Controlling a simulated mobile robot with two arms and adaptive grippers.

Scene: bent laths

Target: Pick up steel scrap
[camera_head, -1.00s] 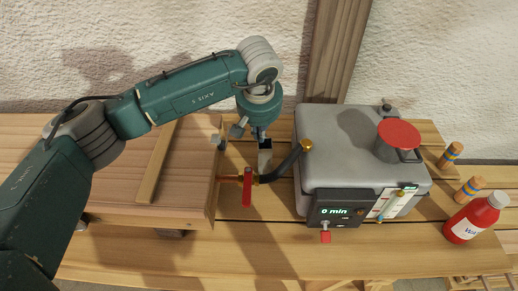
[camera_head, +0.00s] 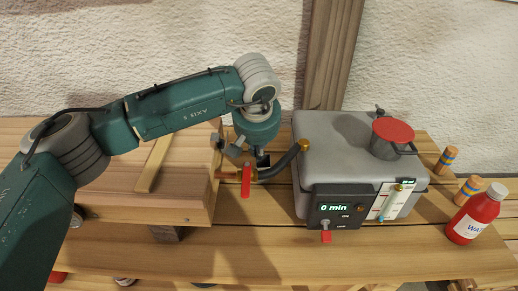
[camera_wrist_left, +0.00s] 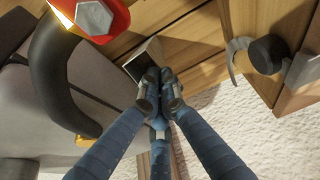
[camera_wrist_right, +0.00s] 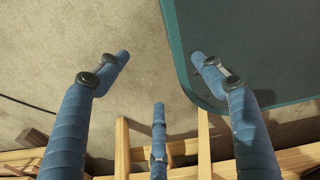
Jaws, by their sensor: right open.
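The steel scrap (camera_head: 263,160) is a small grey, angular metal piece on the slatted bench, between the wooden box and the grey steamer. In the left wrist view the scrap (camera_wrist_left: 146,60) shows a bright face and a dark side at the fingertips. My left gripper (camera_head: 257,151) points down over it. In its wrist view the fingers (camera_wrist_left: 160,76) are drawn together on the scrap's near edge, and the exact contact is partly hidden. My right gripper (camera_wrist_right: 160,62) is open and empty, away from the scrap; it shows only in its own wrist view.
The wooden box (camera_head: 185,185) stands left, the steamer (camera_head: 340,150) right. A red bottle (camera_head: 474,215) and striped pegs (camera_head: 447,160) are farther right. The front bench slats are mostly clear.

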